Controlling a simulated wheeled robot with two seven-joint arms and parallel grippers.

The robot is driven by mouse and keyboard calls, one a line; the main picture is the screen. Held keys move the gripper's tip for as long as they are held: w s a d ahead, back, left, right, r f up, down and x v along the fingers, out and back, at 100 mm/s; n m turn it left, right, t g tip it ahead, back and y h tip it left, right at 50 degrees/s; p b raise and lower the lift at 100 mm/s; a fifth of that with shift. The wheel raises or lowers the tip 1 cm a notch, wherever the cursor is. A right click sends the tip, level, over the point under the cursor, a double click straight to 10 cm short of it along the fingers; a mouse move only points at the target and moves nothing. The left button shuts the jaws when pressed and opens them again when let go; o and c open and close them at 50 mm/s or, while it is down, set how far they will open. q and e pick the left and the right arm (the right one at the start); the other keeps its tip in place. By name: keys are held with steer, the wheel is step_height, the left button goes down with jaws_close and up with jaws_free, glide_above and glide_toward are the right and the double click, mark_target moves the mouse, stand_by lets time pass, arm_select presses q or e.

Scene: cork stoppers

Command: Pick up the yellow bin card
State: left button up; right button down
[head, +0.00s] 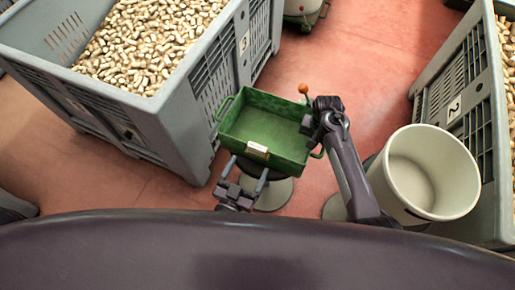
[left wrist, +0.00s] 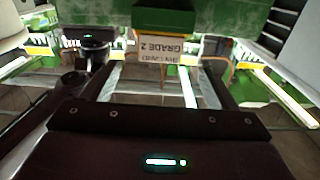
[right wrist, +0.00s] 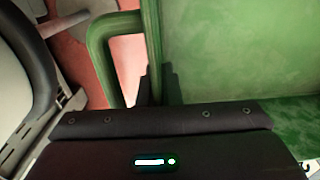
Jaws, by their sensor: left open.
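In the left wrist view the card (left wrist: 166,50) is upside down and reads "GRADE 2". My left gripper (head: 248,170) is open and empty just on the near side of the card. In the left wrist view its two fingers reach toward the card, one on each side, and I see no contact. My right gripper (head: 309,123) is at the tray's right wall. In the right wrist view its dark fingertips (right wrist: 156,88) straddle that wall closely.
A grey crate (head: 185,125) full of corks stands left of the tray, another crate (head: 470,120) at the right. A white bucket (head: 445,190) stands beside my right arm. The tray has a green handle (right wrist: 100,45) and is empty. An orange knob (head: 303,88) rises behind it.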

mark_target(256, 150)
arm_select(q)
steer(key=x, duration=0.4)
steer(key=shift+x, duration=2.8)
steer(key=shift+r, duration=0.1)
steer(key=c, duration=1.1)
steer(key=shift+o, duration=0.2)
step_height(256, 150, up, 10)
